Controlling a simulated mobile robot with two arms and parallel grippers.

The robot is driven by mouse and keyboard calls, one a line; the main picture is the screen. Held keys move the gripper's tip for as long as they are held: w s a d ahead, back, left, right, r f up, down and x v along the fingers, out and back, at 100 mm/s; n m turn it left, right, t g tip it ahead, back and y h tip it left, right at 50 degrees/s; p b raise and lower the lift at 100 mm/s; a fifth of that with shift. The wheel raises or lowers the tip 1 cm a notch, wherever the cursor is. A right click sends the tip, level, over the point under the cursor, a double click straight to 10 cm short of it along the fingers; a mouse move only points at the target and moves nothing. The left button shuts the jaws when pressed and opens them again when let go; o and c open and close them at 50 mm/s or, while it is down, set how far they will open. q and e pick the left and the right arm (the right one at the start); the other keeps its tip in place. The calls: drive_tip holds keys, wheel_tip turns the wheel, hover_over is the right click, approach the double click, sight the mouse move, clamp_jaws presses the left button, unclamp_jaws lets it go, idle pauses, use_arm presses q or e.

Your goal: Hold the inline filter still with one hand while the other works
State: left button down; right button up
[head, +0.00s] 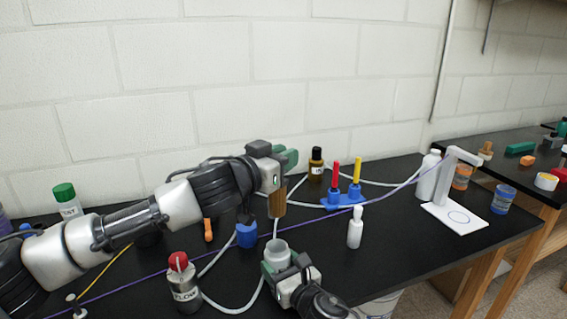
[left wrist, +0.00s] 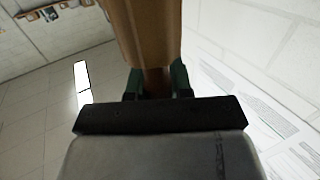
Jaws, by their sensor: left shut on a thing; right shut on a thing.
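My left gripper (head: 280,178) is shut on a brown cylindrical piece (head: 277,204), which points down above the table. In the left wrist view the brown piece (left wrist: 145,35) sits between the green fingertips (left wrist: 158,82). Below it in the head view, my right gripper (head: 280,268) is shut on a pale grey, open-topped cylinder (head: 278,248). A thin light line shows between the brown piece and the grey cylinder. I cannot tell for certain which of the two is the inline filter. The far sides of both are hidden by the grippers.
A red-capped flow bottle (head: 186,288) and a blue holder (head: 246,234) stand at left. A blue rack (head: 343,199) with red and yellow tools, a small white bottle (head: 355,228) and a white stand (head: 455,216) are at right. Hoses and a purple cord cross the black table.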

drive_tip(key=o, duration=1.1)
drive_tip(key=shift+c, duration=0.2)
